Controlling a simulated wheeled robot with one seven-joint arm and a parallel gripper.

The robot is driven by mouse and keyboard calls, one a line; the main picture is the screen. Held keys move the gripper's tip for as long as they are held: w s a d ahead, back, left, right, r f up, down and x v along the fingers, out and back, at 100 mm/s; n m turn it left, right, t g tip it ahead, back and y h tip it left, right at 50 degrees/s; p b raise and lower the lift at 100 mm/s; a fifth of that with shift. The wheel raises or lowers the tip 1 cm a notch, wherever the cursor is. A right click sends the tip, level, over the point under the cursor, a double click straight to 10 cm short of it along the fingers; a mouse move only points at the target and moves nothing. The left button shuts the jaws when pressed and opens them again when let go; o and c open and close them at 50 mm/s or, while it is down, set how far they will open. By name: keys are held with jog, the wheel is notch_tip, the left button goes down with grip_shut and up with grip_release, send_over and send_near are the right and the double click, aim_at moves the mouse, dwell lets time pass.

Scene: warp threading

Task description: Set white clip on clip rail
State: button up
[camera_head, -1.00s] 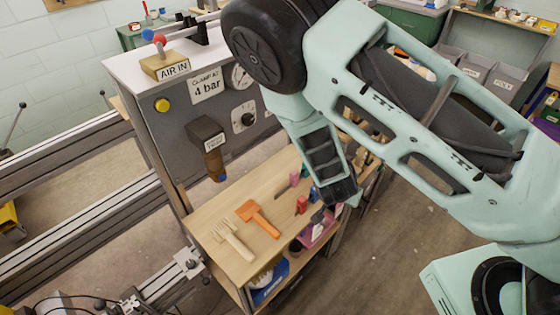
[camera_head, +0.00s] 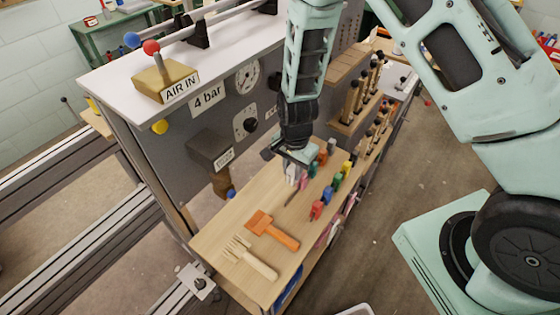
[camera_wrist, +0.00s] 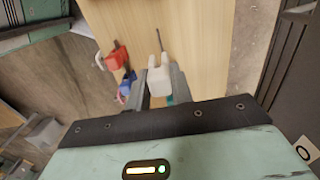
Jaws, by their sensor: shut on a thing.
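My gripper (camera_head: 290,155) points down over the wooden shelf (camera_head: 218,222) in the head view. In the wrist view its two fingers (camera_wrist: 160,90) are closed on a white clip (camera_wrist: 159,76), whose prongs point away from me. The white clip also shows below the fingers in the head view (camera_head: 292,174), close to the shelf top; I cannot tell if it touches. A red clip (camera_head: 316,210) and several blue, green and yellow clips stand on the shelf just right of it. I cannot tell which part is the clip rail.
An orange tool (camera_head: 270,229) and a pale wooden fork (camera_head: 250,258) lie at the shelf's near end. A grey panel with a gauge (camera_head: 248,76) rises behind the shelf. A dark box (camera_head: 210,150) juts from it. Racks of wooden-handled tools (camera_head: 355,98) stand farther right.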

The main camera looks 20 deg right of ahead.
jog(key=b, duration=0.6)
send_over(291, 197)
jog(key=shift+w+f, duration=0.1)
jog(key=shift+f, duration=3.7)
jog(key=shift+f+b, duration=0.65)
jog(key=shift+f, duration=0.45)
jog(key=o, duration=0.9)
jog(key=r, duration=1.7)
jog(key=shift+w+d+r+b, duration=0.1)
jog(key=shift+d+r+b, duration=0.15)
jog(key=shift+b, duration=0.1)
jog(key=s+a+r+n, duration=0.2)
jog(key=s+r+n, duration=0.1)
jog(key=s+n, duration=0.3)
jog(key=s+a+r+n, duration=0.2)
jog(key=s+n, duration=0.4)
jog(key=s, duration=0.3)
jog(key=s+a+r+n, duration=0.2)
jog(key=s+r+n, duration=0.3)
jog(key=s+n, duration=0.2)
jog(key=shift+s+a, duration=0.15)
jog(key=shift+a, duration=0.2)
